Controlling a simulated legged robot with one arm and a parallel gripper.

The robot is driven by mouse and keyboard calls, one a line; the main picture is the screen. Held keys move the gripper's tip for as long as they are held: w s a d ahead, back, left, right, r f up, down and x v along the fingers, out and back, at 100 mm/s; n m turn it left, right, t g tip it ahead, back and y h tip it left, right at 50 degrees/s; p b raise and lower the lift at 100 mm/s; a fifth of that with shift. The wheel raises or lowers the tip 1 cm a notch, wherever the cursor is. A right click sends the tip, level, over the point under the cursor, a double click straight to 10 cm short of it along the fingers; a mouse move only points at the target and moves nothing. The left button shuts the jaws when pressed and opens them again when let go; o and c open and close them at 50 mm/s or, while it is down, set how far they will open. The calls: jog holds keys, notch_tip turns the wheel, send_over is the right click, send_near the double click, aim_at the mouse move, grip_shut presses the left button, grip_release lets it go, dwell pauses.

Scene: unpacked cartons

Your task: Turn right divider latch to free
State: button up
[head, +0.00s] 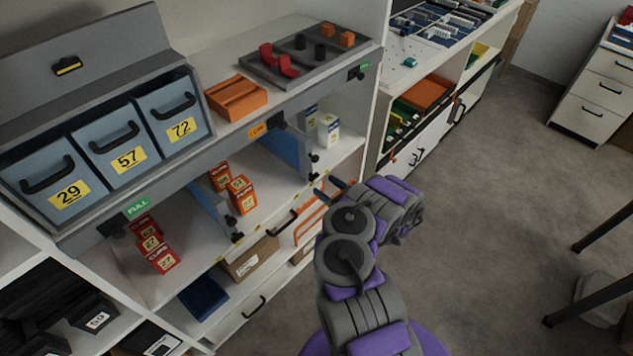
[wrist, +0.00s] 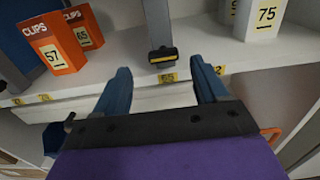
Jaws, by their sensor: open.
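The right divider (head: 289,150) is a blue upright panel in the shelf bay, with small black fittings on its front edge. In the wrist view its grey front edge (wrist: 156,20) carries the black latch (wrist: 163,55), which has a yellow stripe and lies crosswise. My gripper (head: 326,187) is in front of the shelf near the divider's lower front end. In the wrist view my gripper (wrist: 160,66) is open and empty, its blue fingers on either side of the latch. I cannot tell whether they touch it.
Orange clip cartons (head: 240,194) stand left of the divider and white cartons (head: 328,130) stand right of it. A second blue divider (head: 209,212) is further left. Blue bins (head: 105,140) sit above. The floor (head: 480,190) on the right is largely clear.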

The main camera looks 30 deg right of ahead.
aim_at(316, 178)
jog(key=b+x, duration=0.1)
jog(key=x, duration=0.3)
jog(key=shift+w+d+f, duration=0.1)
jog(key=shift+d+f, duration=0.05)
jog(key=shift+w+d, duration=0.1)
jog(key=shift+w, duration=0.55)
jog(key=shift+a, duration=0.25)
jog(key=shift+a, duration=0.1)
jog(key=shift+c, duration=0.8)
jog(key=c, duration=0.9)
